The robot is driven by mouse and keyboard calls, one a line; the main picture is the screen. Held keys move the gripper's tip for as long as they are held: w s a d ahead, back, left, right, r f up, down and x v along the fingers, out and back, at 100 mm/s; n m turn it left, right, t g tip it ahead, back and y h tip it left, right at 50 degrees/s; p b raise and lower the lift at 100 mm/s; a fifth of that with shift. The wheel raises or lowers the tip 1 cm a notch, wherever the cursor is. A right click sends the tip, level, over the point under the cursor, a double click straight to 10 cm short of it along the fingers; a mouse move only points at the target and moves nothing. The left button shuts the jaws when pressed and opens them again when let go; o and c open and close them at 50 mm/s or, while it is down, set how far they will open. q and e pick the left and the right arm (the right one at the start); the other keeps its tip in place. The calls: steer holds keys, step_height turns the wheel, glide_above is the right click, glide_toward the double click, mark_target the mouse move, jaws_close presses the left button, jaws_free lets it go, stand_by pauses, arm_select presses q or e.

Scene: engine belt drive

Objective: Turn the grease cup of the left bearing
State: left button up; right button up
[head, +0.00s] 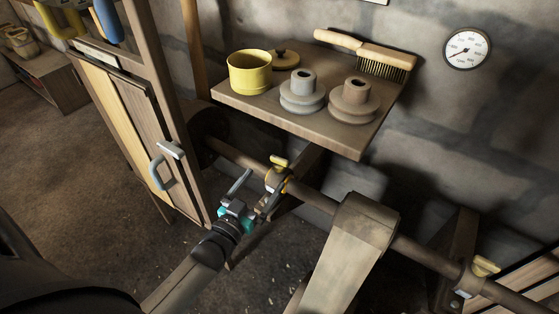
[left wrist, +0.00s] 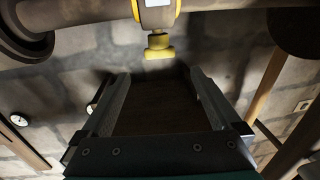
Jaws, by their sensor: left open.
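The left bearing (head: 277,181) sits on the long shaft, with a yellow grease cup (head: 279,161) on top. My left gripper (head: 265,178) is open, its two fingers pointing up toward this bearing. In the left wrist view the yellow cup (left wrist: 158,47) hangs below the bearing (left wrist: 156,14) in the picture, centred between the lines of the two fingers (left wrist: 158,76) and just past their tips. Nothing is between the fingers, and I see no contact with the cup. My right gripper is not in view.
A shelf (head: 235,98) above the shaft (head: 318,200) holds a yellow pot (head: 250,73), pulleys (head: 302,92) and a brush (head: 375,57). A cabinet (head: 137,120) stands left of my gripper. A belt guard (head: 345,250) and the right bearing (head: 470,277) lie to the right. A gauge (head: 467,48) hangs on the wall.

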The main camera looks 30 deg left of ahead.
mark_target(278, 161)
arm_select(q)
steer(key=w+b, duration=0.2)
steer(key=w, duration=0.5)
steer(key=shift+w+d, duration=0.1)
steer(key=shift+w, duration=0.1)
steer(key=shift+w+b, duration=0.6)
steer(key=shift+w, duration=0.55)
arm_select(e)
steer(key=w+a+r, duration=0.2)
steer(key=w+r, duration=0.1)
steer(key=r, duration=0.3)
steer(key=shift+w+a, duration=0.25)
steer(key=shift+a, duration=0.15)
arm_select(q)
steer(key=c, duration=1.4)
steer(key=shift+o, duration=0.2)
steer(key=shift+m+h, duration=0.5)
steer(key=shift+h, duration=0.4)
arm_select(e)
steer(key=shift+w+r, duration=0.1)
arm_select(q)
steer(key=shift+m+h, duration=0.3)
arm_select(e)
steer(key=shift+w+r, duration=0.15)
